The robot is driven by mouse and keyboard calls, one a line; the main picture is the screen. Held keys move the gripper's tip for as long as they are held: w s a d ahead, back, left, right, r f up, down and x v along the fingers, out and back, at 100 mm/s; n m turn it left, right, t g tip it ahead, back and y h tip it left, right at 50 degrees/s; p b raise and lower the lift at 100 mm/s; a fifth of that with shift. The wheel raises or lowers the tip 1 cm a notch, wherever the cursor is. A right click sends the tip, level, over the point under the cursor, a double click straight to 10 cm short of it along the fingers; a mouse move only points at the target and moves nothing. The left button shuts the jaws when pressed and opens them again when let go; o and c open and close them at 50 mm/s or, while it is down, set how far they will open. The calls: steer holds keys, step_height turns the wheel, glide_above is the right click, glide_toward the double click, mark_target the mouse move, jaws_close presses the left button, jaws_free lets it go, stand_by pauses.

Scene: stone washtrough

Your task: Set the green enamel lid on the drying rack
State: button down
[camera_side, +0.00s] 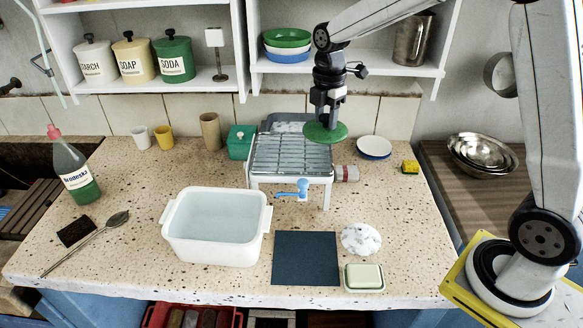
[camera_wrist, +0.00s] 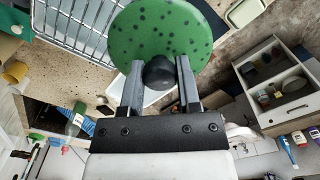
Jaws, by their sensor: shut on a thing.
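The green enamel lid (camera_side: 325,133) is a round disc with dark specks; the specks and its dark knob show in the wrist view (camera_wrist: 160,35). My gripper (camera_side: 326,118) is shut on the lid's knob, between the two fingers in the wrist view (camera_wrist: 159,75). The drying rack (camera_side: 290,155) is a white stand with metal wires on the worktop. In the side view the lid hangs over the rack's back right part. It looks raised above the wires, but the exact gap is hard to tell.
A white basin (camera_side: 215,252) with water stands front left of the rack. Shelves (camera_side: 350,65) hang behind.

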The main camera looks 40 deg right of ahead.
steer(key=w+f, duration=0.3)
steer(key=w, duration=0.4)
glide_above(292, 150)
steer(key=s, duration=0.1)
step_height(292, 150, down, 5)
steer(key=shift+s+r, duration=0.15)
steer(key=shift+w+f, duration=0.3)
steer(key=shift+f, duration=0.05)
steer(key=shift+w+f, duration=0.15)
steer(key=shift+f, duration=0.1)
steer(key=shift+w+f, duration=0.15)
steer(key=shift+f, duration=1.45)
steer(key=shift+f, duration=0.1)
steer(key=shift+c, duration=1.6)
jaws_free()
